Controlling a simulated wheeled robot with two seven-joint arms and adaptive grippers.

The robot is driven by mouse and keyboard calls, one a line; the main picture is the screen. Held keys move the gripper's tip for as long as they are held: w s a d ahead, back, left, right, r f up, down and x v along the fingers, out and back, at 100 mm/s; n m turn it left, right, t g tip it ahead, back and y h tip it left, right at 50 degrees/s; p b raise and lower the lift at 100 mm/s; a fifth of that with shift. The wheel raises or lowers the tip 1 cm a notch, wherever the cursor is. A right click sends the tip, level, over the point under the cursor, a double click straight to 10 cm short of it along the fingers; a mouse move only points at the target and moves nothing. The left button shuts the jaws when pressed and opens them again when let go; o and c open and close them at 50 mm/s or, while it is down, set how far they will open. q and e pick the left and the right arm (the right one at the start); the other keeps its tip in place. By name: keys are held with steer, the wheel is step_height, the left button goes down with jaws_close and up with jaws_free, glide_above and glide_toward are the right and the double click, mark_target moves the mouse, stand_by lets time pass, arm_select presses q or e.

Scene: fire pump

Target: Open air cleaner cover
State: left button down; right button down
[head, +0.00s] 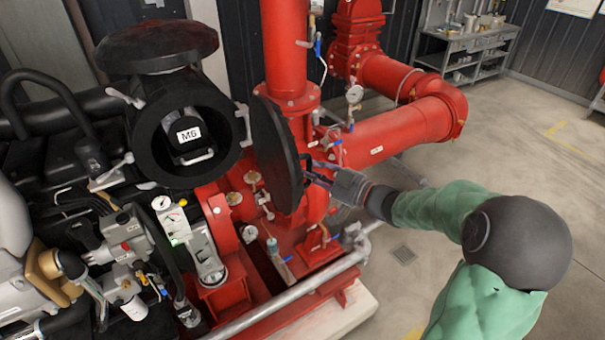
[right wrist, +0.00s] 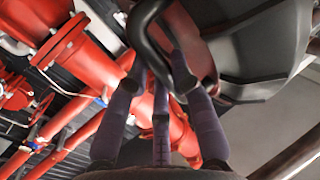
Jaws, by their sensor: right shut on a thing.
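The black air cleaner housing (head: 150,125) is a wide cylinder with its round front open. A part labelled M6 (head: 190,135) shows inside it. The round black cover (head: 275,150) stands nearly edge-on to the right of the opening, turned away from it. My right gripper (head: 314,172) is on the cover's outer side, shut on its handle. In the right wrist view the fingers (right wrist: 165,85) close around the dark curved handle (right wrist: 145,35), with the cover (right wrist: 255,55) behind at right. Whether the cover still joins the housing at its edge is hard to tell. My left gripper is out of view.
Large red pipes (head: 395,130) stand behind and right of the cover. Engine parts and gauges (head: 165,205) fill the left. A grey rail (head: 295,295) runs along the front. The floor (head: 490,130) at right is clear, with a shelf (head: 465,50) at the back.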

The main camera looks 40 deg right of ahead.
steer(key=shift+w+d+r+n+g+y+p, duration=0.25)
steer(key=shift+d+y, duration=0.2)
steer(key=shift+d, duration=0.35)
steer(key=shift+w+d+r+n+g+y+p, duration=0.15)
steer(key=shift+d+n+y+p, duration=0.25)
steer(key=shift+d, duration=0.35)
steer(key=c, duration=1.5)
jaws_free()
steer(key=o, duration=0.4)
steer(key=shift+w+a, duration=0.15)
steer(key=shift+w, duration=0.05)
steer(key=shift+o, duration=0.2)
steer(key=v, duration=1.2)
steer(key=shift+f, duration=0.35)
steer(key=shift+w, duration=0.1)
